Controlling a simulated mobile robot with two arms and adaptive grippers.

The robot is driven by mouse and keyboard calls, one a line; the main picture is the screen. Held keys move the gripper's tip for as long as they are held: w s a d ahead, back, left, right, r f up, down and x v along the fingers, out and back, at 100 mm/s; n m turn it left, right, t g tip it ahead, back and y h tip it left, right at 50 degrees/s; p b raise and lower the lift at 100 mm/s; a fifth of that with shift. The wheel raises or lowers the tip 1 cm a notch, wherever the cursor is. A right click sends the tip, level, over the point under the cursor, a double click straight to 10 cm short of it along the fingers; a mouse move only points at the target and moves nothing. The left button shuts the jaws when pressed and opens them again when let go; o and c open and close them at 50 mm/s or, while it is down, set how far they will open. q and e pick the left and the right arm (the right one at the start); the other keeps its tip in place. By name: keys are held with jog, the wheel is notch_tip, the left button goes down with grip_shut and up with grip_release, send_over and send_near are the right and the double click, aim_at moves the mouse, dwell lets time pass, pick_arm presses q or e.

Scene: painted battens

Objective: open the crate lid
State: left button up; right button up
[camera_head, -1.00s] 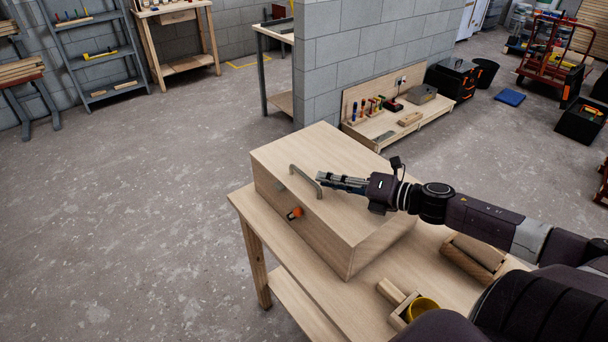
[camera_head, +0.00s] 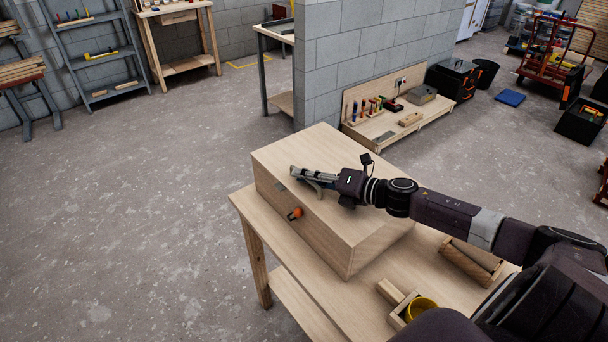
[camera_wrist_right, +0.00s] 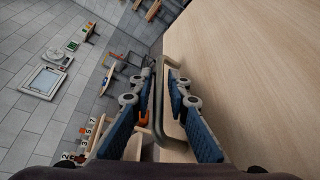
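The wooden crate (camera_head: 320,238) stands on the wooden table, its flat lid (camera_head: 312,146) down on it. A grey bar handle (camera_head: 313,185) is on the lid near its left edge. An orange knob (camera_head: 295,214) sits on the crate's left side face. My right gripper (camera_head: 298,173) is at the handle and partly hides it. In the wrist view, the open fingers of the right gripper (camera_wrist_right: 165,80) lie on both sides of the handle (camera_wrist_right: 158,100), with a gap to the right finger. My left gripper is not in view.
On the table (camera_head: 365,300), right of the crate, are a wooden holder with cylinders (camera_head: 470,262) and a small wooden box with a yellow roll (camera_head: 421,307). A grey block wall (camera_head: 350,60) stands behind. The floor at left is clear.

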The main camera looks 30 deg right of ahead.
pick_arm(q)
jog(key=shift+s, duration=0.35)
pick_arm(e)
jog(key=shift+w+a, duration=0.1)
jog(key=shift+c, duration=0.5)
grip_shut()
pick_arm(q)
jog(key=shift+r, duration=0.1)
